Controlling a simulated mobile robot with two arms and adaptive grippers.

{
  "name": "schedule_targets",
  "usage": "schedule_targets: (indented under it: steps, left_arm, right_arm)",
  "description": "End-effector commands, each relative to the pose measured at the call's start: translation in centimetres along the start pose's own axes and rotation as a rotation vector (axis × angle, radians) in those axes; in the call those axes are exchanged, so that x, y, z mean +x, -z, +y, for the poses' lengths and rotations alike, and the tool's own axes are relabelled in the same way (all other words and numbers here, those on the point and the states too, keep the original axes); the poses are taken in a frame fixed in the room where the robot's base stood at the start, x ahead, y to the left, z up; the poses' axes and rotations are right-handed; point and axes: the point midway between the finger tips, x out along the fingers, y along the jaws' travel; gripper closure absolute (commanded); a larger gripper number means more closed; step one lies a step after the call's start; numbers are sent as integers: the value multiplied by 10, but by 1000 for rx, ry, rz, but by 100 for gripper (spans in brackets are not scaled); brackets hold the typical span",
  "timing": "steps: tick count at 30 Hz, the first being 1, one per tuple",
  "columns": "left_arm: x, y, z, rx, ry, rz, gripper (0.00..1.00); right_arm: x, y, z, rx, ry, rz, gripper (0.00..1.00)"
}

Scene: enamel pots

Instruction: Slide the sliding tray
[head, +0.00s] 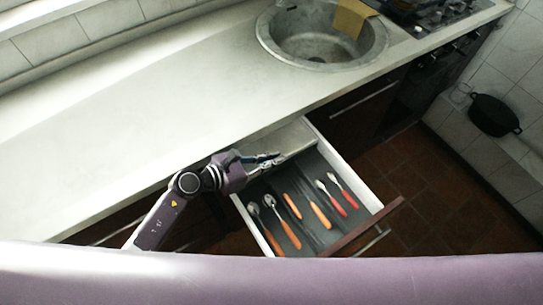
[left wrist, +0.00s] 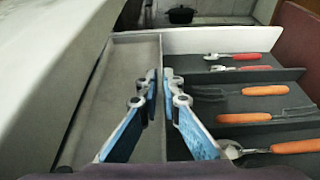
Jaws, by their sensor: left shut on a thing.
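The sliding tray (head: 297,136) is a shallow grey tray at the back of the open drawer (head: 371,194), toward the counter. In the left wrist view the tray (left wrist: 113,85) lies on the left, with a thin wall along its right side. My left gripper (head: 278,159) reaches in from the left over the drawer. In the left wrist view its blue-padded fingers (left wrist: 160,76) stand on either side of that wall, shut on it. The fingers hide part of the wall. My right gripper is in neither view.
Orange- and red-handled cutlery (head: 320,216) lies in dark compartments in front of the tray. The counter (head: 160,110) overhangs the drawer's back. A sink (head: 322,40) is set in the counter. A black pot (head: 494,115) stands at the right.

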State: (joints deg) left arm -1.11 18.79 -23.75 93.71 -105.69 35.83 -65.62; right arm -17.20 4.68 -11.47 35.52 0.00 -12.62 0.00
Motion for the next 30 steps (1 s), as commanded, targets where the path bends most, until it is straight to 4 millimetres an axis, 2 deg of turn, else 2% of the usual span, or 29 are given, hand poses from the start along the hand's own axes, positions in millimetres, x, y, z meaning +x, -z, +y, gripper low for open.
schedule_targets:
  steps: [5,12,18,24,30]
  left_arm:
    - [-2,-4,-35,-3,7,2,100]
    - [-3,-4,-103,-4,8,4,100]
    - [-2,-3,-155,-4,6,2,100]
    - [-2,-2,-190,-3,5,1,100]
    - [-1,0,-205,-1,4,1,100]
  right_arm:
    - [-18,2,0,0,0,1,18]
    - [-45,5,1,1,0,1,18]
    - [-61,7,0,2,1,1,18]
    - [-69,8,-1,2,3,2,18]
    - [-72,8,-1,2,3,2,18]
